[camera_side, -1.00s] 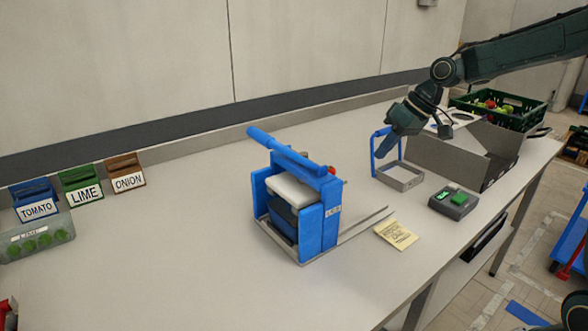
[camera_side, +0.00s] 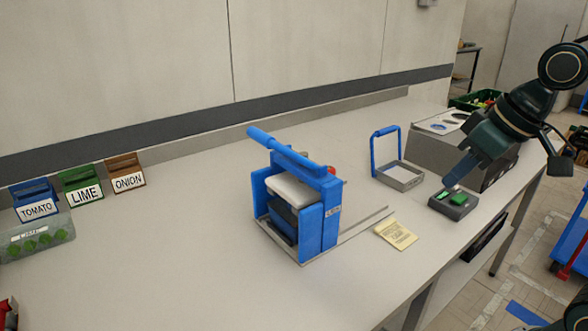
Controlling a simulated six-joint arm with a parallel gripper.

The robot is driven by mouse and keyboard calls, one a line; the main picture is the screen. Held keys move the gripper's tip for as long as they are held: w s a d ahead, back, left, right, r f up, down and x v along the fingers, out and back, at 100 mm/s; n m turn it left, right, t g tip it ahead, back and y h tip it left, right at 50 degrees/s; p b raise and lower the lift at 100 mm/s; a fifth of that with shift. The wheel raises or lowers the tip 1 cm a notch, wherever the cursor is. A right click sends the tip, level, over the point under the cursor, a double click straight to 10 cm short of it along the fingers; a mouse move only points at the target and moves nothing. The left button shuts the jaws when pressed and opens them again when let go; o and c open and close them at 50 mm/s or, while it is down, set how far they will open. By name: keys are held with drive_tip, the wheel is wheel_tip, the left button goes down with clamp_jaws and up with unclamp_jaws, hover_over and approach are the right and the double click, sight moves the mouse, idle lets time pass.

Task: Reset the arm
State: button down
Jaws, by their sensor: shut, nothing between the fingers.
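My gripper (camera_side: 450,183) is at the right of the bench, pointing down and to the left. Its blue fingers are shut with nothing between them. The fingertips are over or at the left part of a small dark grey box (camera_side: 461,209) with a green button (camera_side: 459,199). I cannot tell whether the fingertips touch the box.
A blue press (camera_side: 320,205) stands mid-bench, with a yellow note (camera_side: 395,235) to its right. A small tray with a blue handle (camera_side: 399,178) stands left of my gripper. A grey box (camera_side: 430,150) is behind it. Labelled bins (camera_side: 82,188) stand at left.

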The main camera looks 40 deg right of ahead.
drive_tip(key=s+f, duration=0.2)
drive_tip(key=s, duration=0.5)
drive_tip(key=shift+s+m+h, duration=0.25)
drive_tip(key=shift+m+h, duration=0.05)
drive_tip(key=shift+h, duration=0.1)
drive_tip(key=shift+d, duration=0.1)
